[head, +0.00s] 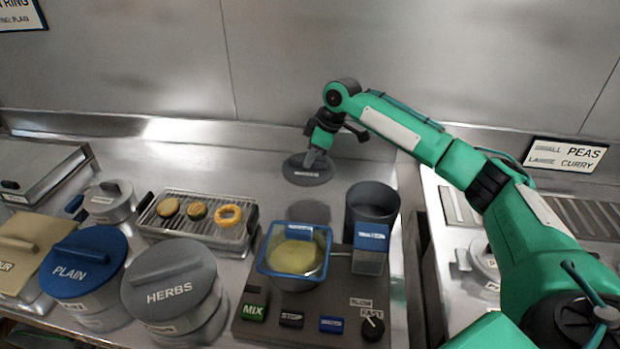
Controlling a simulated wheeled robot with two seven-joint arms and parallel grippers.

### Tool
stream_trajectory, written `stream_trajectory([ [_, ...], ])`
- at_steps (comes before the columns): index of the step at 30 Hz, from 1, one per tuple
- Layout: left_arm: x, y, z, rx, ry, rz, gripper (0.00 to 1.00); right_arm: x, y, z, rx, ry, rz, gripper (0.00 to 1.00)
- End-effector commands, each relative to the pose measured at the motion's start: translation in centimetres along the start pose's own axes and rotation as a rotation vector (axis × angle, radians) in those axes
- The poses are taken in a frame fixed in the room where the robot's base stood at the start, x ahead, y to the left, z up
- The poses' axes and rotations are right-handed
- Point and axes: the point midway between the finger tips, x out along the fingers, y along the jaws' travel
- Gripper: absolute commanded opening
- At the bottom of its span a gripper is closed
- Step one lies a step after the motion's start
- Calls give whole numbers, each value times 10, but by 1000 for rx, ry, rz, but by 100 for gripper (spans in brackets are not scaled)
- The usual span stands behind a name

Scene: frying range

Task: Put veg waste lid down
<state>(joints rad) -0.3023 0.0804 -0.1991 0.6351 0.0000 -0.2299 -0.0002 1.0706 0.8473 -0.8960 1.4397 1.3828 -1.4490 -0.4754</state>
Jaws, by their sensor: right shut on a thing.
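A dark grey round lid (299,177) with a small pale label hangs from my right gripper (316,158) near the back wall. My right gripper is shut on the lid's handle. A dark round patch (309,211) shows on the counter in front of the lid; it may be a shadow. The lid's height above the counter is hard to judge. A dark open bin (372,205) stands to the right of the lid, with no cover on it. My left gripper is not in view.
A mixer with a blue-rimmed bowl (267,262) of pale batter stands in front. A rack (150,218) with several fried pieces lies left. Lidded tubs marked PLAIN (93,244) and HERBS (160,308) stand front left. Bare steel counter (225,162) lies left of the lid.

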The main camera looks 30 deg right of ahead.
Motion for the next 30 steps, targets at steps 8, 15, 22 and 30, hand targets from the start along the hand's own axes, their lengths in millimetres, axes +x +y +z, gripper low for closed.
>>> stream_trajectory([
  [8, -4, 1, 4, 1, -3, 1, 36, 33, 0, 13, 1, 1, 0, 0],
  [15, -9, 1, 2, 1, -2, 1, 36, 58, -1, 24, 0, -1, -3, 0],
  [22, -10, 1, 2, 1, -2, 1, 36, 73, 0, 29, -1, 2, 0, 0],
  [30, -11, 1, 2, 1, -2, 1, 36, 76, 0, 30, -1, 1, -1, 16],
])
